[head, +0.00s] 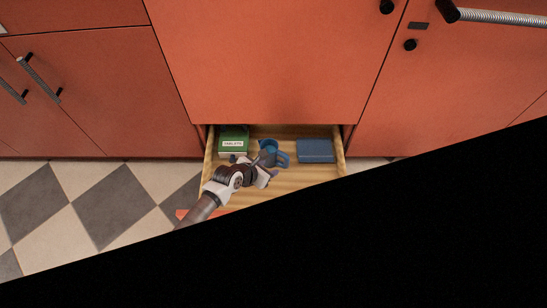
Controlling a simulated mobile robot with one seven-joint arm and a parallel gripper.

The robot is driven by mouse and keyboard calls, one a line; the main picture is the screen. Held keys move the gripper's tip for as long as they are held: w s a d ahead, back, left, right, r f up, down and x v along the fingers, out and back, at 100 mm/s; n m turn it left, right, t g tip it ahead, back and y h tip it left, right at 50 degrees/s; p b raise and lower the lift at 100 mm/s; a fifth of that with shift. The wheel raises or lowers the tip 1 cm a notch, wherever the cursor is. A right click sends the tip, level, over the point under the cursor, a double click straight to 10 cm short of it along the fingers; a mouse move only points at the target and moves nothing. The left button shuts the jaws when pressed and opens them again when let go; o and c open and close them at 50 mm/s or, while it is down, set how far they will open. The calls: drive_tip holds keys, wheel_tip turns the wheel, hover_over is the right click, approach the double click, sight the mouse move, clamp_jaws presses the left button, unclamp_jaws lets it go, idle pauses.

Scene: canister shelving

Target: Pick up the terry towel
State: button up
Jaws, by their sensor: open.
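A flat blue folded item (315,151), which looks like the terry towel, lies in the right part of an open wooden drawer (305,186). My gripper (273,162) is over the middle of the drawer, to the left of the blue item and apart from it in the picture. Its jaws are open and small in this view. The arm comes in from the lower left. A blue round item (267,146), perhaps a cup, is just behind my gripper and partly hidden by it.
A green box (233,142) with a white label stands in the drawer's back left. Red cabinet fronts (265,60) rise behind and above the drawer. Checkered floor (110,195) lies to the left. A black area hides the lower right.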

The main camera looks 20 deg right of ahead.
drive_tip(key=shift+a+b+x, duration=0.2)
drive_tip(key=shift+b+x, duration=1.95)
drive_tip(key=shift+x, duration=4.9)
drive_tip(key=shift+w+f, duration=0.15)
clamp_jaws()
